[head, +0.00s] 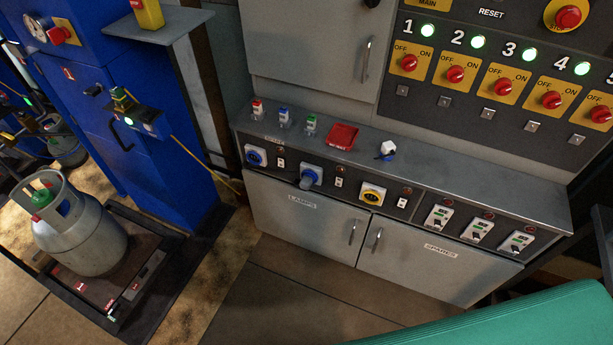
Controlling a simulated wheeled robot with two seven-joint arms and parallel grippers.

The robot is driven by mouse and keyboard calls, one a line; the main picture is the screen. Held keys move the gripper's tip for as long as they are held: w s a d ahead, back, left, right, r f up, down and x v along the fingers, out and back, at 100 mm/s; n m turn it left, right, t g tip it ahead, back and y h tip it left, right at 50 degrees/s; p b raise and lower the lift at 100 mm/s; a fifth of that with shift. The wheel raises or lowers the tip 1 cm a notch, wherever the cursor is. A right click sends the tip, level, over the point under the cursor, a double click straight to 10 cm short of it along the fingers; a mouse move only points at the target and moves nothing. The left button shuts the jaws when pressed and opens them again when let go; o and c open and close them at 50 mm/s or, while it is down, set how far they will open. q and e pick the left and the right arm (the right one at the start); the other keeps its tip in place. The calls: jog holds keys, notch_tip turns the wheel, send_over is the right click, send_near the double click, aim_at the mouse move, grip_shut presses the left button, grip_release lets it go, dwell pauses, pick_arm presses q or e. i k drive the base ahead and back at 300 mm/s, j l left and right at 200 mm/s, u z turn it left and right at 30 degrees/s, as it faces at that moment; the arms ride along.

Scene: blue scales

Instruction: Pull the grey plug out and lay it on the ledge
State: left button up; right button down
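The grey plug (306,183) sits in a blue socket (313,170) on the front panel of the grey cabinet, the middle one of three round sockets. The ledge (460,182) is the grey top surface of this cabinet, just above the socket panel. Its right half is bare. Neither of my grippers is in view, so nothing is seen touching the plug.
On the ledge stand small red, blue and green pieces (283,117), a red tray (341,136) and a white-and-blue piece (387,150). A switch panel (490,115) rises behind. A green surface (520,320) fills the lower right. A gas cylinder (85,240) stands left.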

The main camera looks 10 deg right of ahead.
aim_at(305, 183)
jog(key=j+z, duration=0.1)
jog(key=z, duration=0.2)
jog(key=i+j+z, duration=0.1)
jog(key=z, duration=0.25)
jog(key=i+j+z, duration=0.1)
jog(key=j+z, duration=0.15)
jog(key=j, duration=0.95)
jog(key=j+z, duration=0.3)
jog(key=j, duration=0.85)
